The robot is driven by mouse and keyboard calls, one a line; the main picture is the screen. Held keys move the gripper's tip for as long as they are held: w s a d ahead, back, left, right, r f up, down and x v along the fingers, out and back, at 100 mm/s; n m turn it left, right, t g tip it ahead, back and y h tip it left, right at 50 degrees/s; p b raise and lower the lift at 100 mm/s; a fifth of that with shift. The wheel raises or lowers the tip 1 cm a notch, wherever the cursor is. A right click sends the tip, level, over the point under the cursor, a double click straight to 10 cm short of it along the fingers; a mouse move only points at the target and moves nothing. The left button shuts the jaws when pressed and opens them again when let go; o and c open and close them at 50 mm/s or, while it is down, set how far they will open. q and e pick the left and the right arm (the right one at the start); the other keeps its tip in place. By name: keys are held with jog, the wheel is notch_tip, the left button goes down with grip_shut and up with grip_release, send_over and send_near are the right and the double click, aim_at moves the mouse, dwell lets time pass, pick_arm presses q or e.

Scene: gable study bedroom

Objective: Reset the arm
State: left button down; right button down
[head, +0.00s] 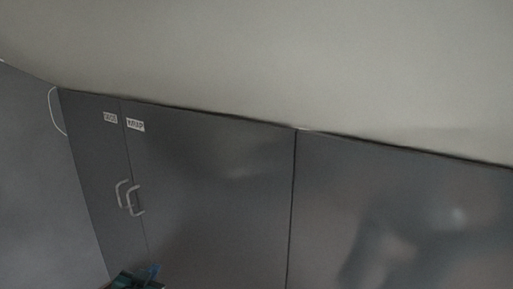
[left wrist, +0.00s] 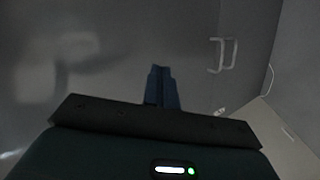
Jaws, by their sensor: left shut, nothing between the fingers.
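My left gripper (head: 152,270) shows at the bottom edge of the head view, with only its blue fingertips and a dark part in the picture. In the left wrist view the blue fingers (left wrist: 161,86) are together, with nothing between them. They point toward the grey cabinet surface, and I cannot tell the exact gap. Most of my left arm is outside the head view. My right gripper is in neither view.
Tall grey cabinet doors (head: 215,190) fill the lower head view. Two pale handles (head: 130,197) and two white labels (head: 135,125) are on the left doors. A pale sloping ceiling (head: 300,60) is above. A thin white loop (head: 54,110) hangs at the left.

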pick_arm(q)
jog(key=s+d+f+g+h, duration=0.1)
jog(key=s+d+f, duration=0.2)
jog(key=s, duration=0.6)
jog(key=s+d+f+g+h, duration=0.1)
jog(key=s+d+f, duration=0.3)
jog(key=s, duration=0.6)
jog(key=s+d+f+g, duration=0.2)
jog(key=s+d+f, duration=0.2)
jog(key=s, duration=0.6)
jog(key=shift+d+n+h, duration=0.4)
jog(key=shift+d, duration=0.45)
jog(key=shift+f, duration=0.1)
